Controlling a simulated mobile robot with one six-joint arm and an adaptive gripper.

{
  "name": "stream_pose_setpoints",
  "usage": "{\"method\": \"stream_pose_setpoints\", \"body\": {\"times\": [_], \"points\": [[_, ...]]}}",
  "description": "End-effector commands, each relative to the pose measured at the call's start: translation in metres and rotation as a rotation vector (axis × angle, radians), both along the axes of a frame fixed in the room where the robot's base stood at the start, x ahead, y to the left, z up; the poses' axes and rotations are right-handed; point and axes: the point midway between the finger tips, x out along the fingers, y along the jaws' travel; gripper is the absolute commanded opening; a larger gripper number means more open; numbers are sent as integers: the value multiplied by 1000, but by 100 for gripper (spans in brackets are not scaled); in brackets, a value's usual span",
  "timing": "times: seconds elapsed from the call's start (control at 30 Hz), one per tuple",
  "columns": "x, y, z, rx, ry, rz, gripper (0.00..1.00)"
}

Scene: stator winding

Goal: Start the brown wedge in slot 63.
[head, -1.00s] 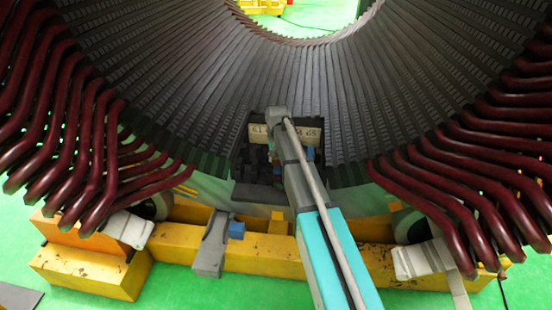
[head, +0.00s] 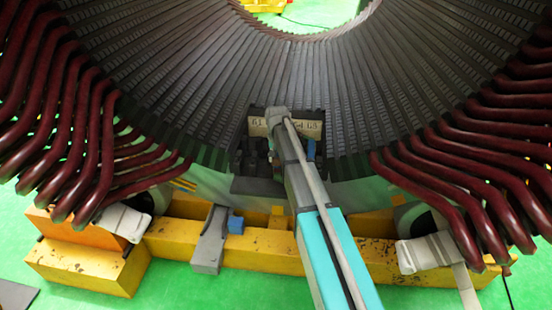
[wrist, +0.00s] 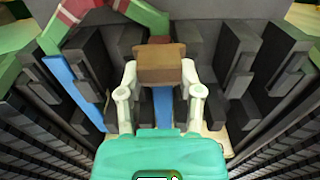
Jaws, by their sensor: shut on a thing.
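In the wrist view my gripper (wrist: 160,90) has its two pale fingers closed on the brown wedge (wrist: 160,66), a short block held across the fingertips. The wedge is above a slot between dark stator teeth. A blue strip (wrist: 163,106) shows between the fingers, just below the wedge. Whether the wedge touches the slot mouth cannot be told. In the head view my arm covers the gripper and wedge. The pale number strip (head: 305,129) is partly hidden behind the arm, and slot 63 cannot be picked out clearly.
Another blue strip (wrist: 72,92) lies in a slot to the left. Dark blocks stand close on both sides of my gripper. In the head view dark red coil ends (head: 75,135) jut out left and right. A yellow beam (head: 180,238) crosses below, with a grey bracket (head: 211,240).

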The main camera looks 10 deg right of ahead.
Motion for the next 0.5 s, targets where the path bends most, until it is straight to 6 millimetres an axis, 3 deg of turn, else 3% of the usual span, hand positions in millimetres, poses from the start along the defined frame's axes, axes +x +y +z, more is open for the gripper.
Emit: {"method": "stream_pose_setpoints", "body": {"times": [0.5], "points": [[0,0,-18,0,0,0,0]]}}
